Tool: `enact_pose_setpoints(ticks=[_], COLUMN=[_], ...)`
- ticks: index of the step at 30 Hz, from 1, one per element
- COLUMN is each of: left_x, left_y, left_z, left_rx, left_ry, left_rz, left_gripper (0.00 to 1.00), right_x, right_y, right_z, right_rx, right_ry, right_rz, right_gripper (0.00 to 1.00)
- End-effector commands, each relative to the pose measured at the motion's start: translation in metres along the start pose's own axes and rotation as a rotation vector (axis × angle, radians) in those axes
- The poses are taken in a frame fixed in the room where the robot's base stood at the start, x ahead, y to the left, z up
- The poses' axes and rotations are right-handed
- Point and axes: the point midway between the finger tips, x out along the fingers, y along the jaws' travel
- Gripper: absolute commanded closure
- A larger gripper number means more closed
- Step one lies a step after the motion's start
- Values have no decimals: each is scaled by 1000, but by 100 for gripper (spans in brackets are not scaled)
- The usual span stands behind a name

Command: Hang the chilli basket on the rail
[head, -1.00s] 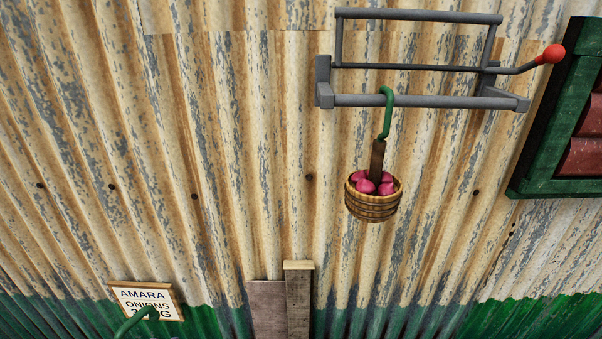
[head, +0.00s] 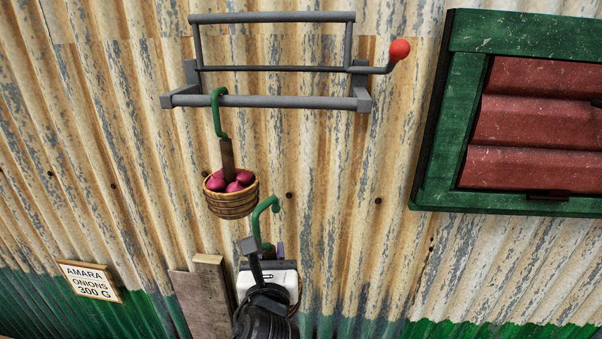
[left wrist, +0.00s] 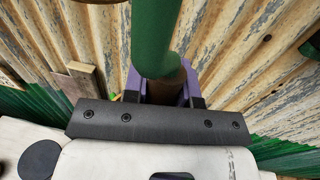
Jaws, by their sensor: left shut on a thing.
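The grey rail (head: 285,101) is the lower front bar of a frame on the wall. A basket of purple-red onions (head: 231,196) hangs from it by a green hook near its left end. My left gripper (head: 270,251) is below the rail, to the right of the onion basket in the picture. It is shut on a brown stem with a green hook (head: 262,213), the upper part of the chilli basket. The hook's curved top is below the rail and apart from it. In the left wrist view, the green hook (left wrist: 156,35) rises between purple fingers.
A lever with a red knob (head: 400,50) sticks out at the frame's right. A green-framed shutter (head: 440,150) is at the right. The rail is bare right of the onion hook. An onion price sign (head: 90,281) and a wooden post (head: 212,285) are lower left.

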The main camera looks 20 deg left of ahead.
Motion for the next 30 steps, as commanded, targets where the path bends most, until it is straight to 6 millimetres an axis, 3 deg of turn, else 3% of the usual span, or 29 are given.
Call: enact_pose_setpoints(ticks=[1,6,12,15,22,30], left_x=[5,8,-7,-16,-25,-11], left_y=[-6,-18,-29,-33,-37,-39], left_z=[24,88,147,166,186,187], left_rx=[-8,-6,-4,-3,0,2], left_ry=[-9,-8,-6,-5,-2,-1], left_rz=[52,221,354,394,437,442], left_gripper=[100,100,100,100,100,100], right_x=[2,5,7,8,8,8], right_y=[-1,-3,-4,-4,-4,-1], right_z=[0,1,1,1,2,2], right_rx=[0,1,6,7,6,-3], right_ry=[1,1,2,2,2,0], right_rz=[-2,-6,-11,-10,-9,-1], right_gripper=[41,41,41,41,41,41])
